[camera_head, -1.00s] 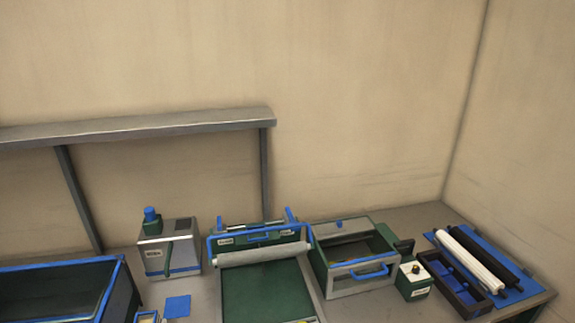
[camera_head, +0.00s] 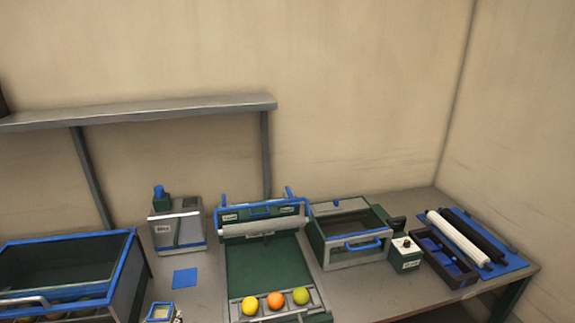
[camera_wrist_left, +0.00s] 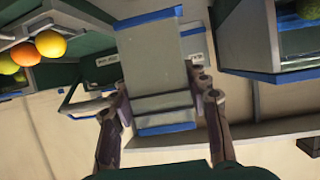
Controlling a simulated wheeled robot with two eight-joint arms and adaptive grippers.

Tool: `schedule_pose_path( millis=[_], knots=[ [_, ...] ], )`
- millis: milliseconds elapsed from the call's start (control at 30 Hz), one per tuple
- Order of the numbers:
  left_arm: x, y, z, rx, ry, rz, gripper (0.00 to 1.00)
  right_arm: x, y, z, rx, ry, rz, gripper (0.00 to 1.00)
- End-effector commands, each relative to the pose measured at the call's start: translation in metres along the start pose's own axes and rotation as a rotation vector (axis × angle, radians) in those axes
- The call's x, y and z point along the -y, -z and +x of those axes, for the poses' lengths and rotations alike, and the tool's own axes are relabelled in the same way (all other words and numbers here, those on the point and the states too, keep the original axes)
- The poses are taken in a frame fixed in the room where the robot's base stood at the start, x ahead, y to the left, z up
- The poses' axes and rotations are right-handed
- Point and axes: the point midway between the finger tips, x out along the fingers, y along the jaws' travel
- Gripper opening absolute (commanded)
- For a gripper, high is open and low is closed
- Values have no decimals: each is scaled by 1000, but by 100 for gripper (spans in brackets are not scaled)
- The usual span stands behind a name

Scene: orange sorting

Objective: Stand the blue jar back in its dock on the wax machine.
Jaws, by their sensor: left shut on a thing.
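The wax machine (camera_head: 165,236) is a pale grey box with a label, a dark upright strip and blue trim on its front. A green block with a blue cap (camera_head: 160,191) stands on its top. My left gripper (camera_wrist_left: 160,100) shows only in the left wrist view, where its fingers sit either side of the blue jar (camera_wrist_left: 158,72). The jar has a grey body with blue ends, and the gripper is shut on it. The jar hides much of what is behind it, so I cannot tell its distance from the dock. My right gripper is not in view.
A blue-rimmed bin (camera_head: 133,262) stands left of the machine, and a green sorter (camera_head: 262,265) with fruit at its front stands right. A flat blue mat (camera_head: 185,278) lies before the machine. A shelf (camera_head: 190,110) runs above. A glazed box (camera_head: 350,262) stands farther right.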

Motion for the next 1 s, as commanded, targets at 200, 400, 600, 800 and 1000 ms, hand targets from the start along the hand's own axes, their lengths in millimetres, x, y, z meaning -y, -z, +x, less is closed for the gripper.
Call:
schedule_pose_path(
  millis=[200,400,600,800,1000],
  knots=[
    [-44,-14,26,4,-123,52,4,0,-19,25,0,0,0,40],
    [-98,-23,47,1,-266,112,4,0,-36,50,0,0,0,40],
    [-139,-26,56,-6,-374,156,4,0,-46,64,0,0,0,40],
    [-146,-20,59,-7,-389,165,4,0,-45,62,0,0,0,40],
    [-148,13,100,9,-348,149,4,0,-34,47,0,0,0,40]
  ],
)
